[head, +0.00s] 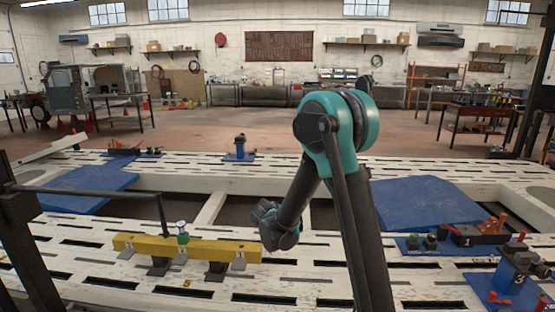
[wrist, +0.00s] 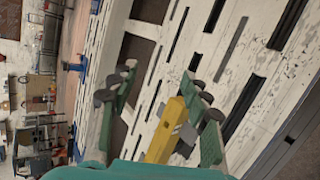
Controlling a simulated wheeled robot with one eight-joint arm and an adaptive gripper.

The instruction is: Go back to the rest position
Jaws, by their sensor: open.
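My gripper (wrist: 160,78) is open in the wrist view, with its green and dark fingers spread apart. The yellow beam (wrist: 168,130) shows between the fingers in that view; I cannot tell how far beyond them it lies. In the head view my arm bends down to the right end of the yellow beam (head: 215,251), and the fingers are not clearly seen there. The beam lies across the white slotted bench (head: 330,280) on several dark and grey supports. A small green piece with a silver top (head: 182,233) is on the beam.
A dark post with a horizontal rod (head: 95,190) stands at the left. Blue plates lie left (head: 88,188) and right (head: 425,203). A black block marked 1 (head: 478,236) and a blue fixture marked 3 (head: 515,270) are at the right. The bench has dark openings.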

